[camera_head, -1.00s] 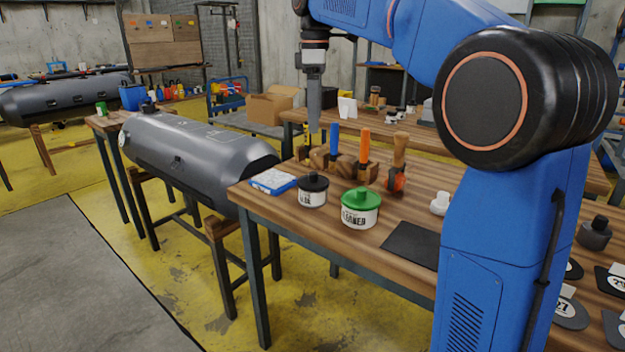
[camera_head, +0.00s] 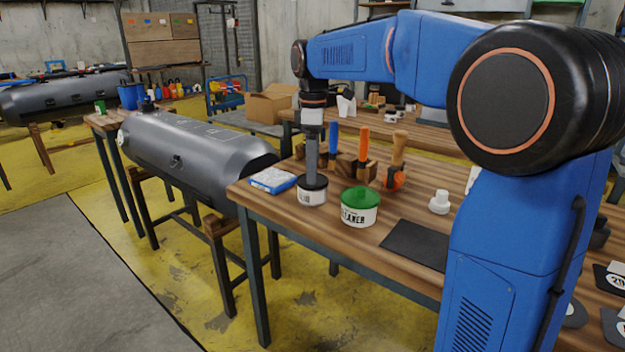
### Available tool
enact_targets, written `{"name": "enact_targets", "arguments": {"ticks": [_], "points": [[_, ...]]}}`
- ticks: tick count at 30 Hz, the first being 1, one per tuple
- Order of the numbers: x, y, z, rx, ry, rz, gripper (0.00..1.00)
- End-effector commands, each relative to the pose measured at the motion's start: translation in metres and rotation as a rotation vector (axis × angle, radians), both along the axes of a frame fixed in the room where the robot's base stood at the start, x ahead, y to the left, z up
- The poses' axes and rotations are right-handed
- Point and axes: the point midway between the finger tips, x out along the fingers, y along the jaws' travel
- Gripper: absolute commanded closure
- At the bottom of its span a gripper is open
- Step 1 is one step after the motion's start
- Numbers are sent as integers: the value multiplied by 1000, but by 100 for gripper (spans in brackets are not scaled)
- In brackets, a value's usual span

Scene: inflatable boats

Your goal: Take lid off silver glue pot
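The small silver-white pot (camera_head: 312,197) stands upright near the left end of the wooden bench, with its black lid (camera_head: 316,184) on top. My gripper (camera_head: 311,170) points straight down over the lid. Its tips reach the lid's knob and hide it. I see the gripper edge-on, so the gap between its fingers does not show, and I cannot tell whether it grips the knob.
A white pot with a green lid (camera_head: 360,207) stands close by on the right. A blue-and-white packet (camera_head: 273,180) lies at the left. Tools in a wooden holder (camera_head: 347,167) stand just behind. A black mat (camera_head: 415,244) lies at the front right.

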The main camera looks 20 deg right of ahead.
Motion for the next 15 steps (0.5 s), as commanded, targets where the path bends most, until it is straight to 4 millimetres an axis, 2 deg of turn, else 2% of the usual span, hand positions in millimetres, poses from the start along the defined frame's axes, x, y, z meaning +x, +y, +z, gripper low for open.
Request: {"name": "enact_targets", "arguments": {"ticks": [3,6,14,15], "points": [[0,0,-16,0,2,0,9],[0,0,-23,0,1,0,9],[0,0,-26,0,0,0,9],[0,0,-25,0,0,0,14]]}}
